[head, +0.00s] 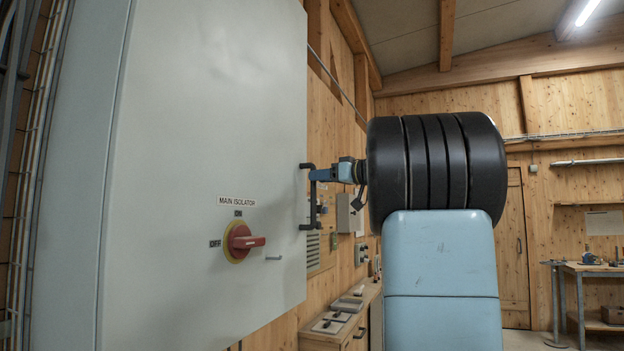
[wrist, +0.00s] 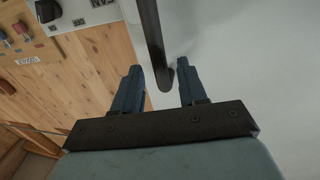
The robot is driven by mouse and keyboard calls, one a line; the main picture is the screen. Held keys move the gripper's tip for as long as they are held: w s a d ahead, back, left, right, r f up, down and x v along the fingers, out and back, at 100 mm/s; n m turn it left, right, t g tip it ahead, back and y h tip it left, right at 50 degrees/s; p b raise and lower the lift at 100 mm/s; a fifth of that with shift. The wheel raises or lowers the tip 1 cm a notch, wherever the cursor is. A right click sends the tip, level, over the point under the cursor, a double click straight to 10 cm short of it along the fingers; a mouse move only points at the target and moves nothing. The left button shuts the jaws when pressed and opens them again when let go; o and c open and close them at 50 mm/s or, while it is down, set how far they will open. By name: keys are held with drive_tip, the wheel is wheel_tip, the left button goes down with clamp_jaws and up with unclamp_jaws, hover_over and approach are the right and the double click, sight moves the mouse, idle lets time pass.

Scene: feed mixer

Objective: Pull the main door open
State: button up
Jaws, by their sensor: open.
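The main door is a large pale grey cabinet panel (head: 190,130) filling the left of the head view; it also shows as the pale surface at right in the wrist view (wrist: 250,85). A dark vertical bar handle (head: 304,227) stands near its right edge. My gripper (head: 318,175) is at this handle. In the wrist view, my two blue fingers (wrist: 159,68) are open, with the dark handle bar (wrist: 152,30) between them. Clear gaps show on both sides of the bar, and its rounded end is visible. I cannot tell whether the door is fully closed.
A red isolator knob (head: 243,242) on a yellow disc sits on the door, left of the handle. A wooden cabinet (head: 345,325) with trays stands along the wall beyond the door. A workbench (head: 592,270) is at far right. Open floor shows between them.

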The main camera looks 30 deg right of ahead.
drive_tip(key=shift+x, duration=1.65)
clamp_jaws()
